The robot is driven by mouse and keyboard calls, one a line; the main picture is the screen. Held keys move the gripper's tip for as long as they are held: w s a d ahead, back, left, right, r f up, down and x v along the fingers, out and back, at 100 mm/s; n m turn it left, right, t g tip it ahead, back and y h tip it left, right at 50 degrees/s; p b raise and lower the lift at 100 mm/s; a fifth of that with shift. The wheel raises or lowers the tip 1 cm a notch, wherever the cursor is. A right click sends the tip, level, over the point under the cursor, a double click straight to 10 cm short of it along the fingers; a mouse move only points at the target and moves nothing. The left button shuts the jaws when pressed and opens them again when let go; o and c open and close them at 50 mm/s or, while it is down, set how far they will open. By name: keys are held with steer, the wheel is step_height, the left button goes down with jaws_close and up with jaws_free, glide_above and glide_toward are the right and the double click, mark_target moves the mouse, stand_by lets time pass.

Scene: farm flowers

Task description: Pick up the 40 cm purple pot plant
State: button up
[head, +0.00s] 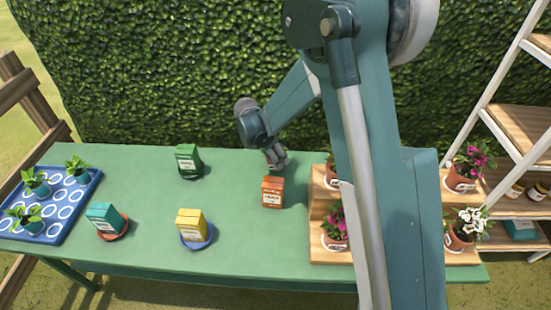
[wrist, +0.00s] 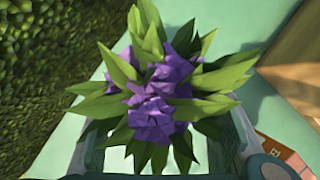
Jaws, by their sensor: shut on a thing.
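The purple pot plant (wrist: 160,105) fills the middle of the wrist view, seen from above, with purple blooms and long green leaves. Its pot is hidden under the leaves. My gripper (head: 275,158) is low over the back middle of the green table, behind the orange box. In the wrist view, parts of my gripper show on both sides of the plant at the bottom edge, and it is shut on the plant. I cannot make out the purple plant in the head view.
An orange box (head: 272,192) stands just in front of my gripper. A wooden stepped stand (head: 318,208) with potted flowers is to the right. Green (head: 188,161), teal (head: 104,219) and yellow (head: 191,226) boxes and a blue tray (head: 62,227) are left. A hedge (head: 170,80) rises behind.

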step_height(320, 180, up, 9)
steer(key=shift+r+p, duration=0.1)
steer(key=shift+p, duration=0.8)
